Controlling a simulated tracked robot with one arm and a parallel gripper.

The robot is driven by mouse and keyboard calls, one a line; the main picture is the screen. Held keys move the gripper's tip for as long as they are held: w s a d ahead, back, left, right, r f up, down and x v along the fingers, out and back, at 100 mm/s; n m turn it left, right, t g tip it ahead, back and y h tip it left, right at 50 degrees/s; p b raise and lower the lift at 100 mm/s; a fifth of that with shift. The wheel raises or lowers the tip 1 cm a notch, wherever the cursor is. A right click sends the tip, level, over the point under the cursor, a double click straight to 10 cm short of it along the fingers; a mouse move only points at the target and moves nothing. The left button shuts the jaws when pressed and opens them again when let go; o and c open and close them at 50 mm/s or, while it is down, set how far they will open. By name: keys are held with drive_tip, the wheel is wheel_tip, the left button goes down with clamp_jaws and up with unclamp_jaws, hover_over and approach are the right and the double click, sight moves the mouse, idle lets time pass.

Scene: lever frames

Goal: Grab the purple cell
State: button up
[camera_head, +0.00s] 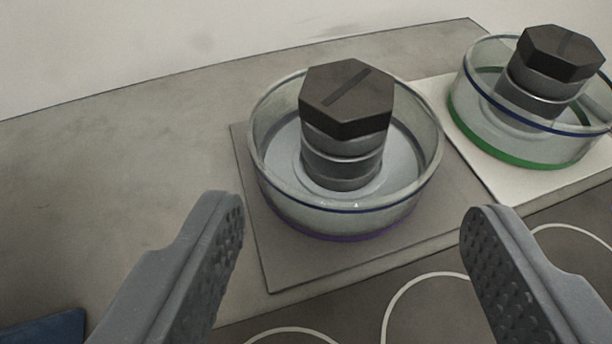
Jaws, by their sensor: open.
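The purple cell (350,222) is a round clear glass dish with a dark blue line near its rim and a purple band at its base. It stands upright on a grey square plate (300,272). A dark hexagonal bolt head (346,97) on a ringed metal stem rises from its middle. My gripper (355,225) is open, with one textured grey finger at lower left and one at lower right. The fingers are in front of the dish, apart from it, and nothing is between them but the view of the dish and plate.
A similar dish with a green base band (530,152) and its own hexagonal bolt stands on a white plate (505,185) at upper right. White curved lines mark the dark surface at the bottom. A blue object (45,328) shows at lower left. The grey surface left of the purple cell is clear.

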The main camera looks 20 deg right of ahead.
sight(344, 133)
drive_tip(key=x, duration=0.7)
drive_tip(key=shift+w+f, duration=0.25)
drive_tip(key=shift+w, duration=0.05)
drive_tip(key=shift+w+d+f, duration=0.2)
drive_tip(key=shift+w+d, duration=0.05)
drive_tip(key=shift+w, duration=0.15)
drive_tip(key=x, duration=0.3)
drive_tip(key=shift+w+d+f+b, duration=0.1)
drive_tip(key=shift+f+b, duration=0.2)
drive_tip(key=shift+b, duration=0.05)
drive_tip(key=shift+x, duration=0.85)
drive_tip(key=shift+d+r, duration=0.1)
clamp_jaws()
